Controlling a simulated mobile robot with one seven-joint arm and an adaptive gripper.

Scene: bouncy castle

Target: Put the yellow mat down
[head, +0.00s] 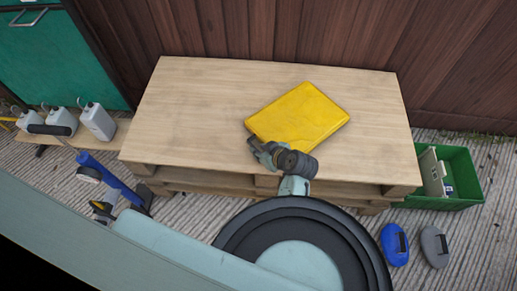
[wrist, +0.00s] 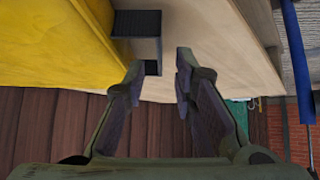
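The yellow mat (head: 300,116) lies over the pallet table's wooden top, turned at an angle, and looks flat. I cannot tell whether all of it touches the wood. My gripper (head: 252,143) is at the mat's near left corner in the head view. In the wrist view the mat (wrist: 60,40) fills the upper left, and a dark grey handle-like piece (wrist: 137,23) sticks out beside it. My gripper's fingers (wrist: 159,72) stand apart, with a gap between the tips. The lower end of the dark piece shows in that gap, with no clear grip on it.
The wooden table top (head: 190,110) is bare left and right of the mat. A brown plank wall (head: 270,35) stands behind. A green crate (head: 460,180) is on the ground at right, near a blue pad (head: 393,245) and grey pad (head: 434,247). White canisters (head: 97,122) stand at left.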

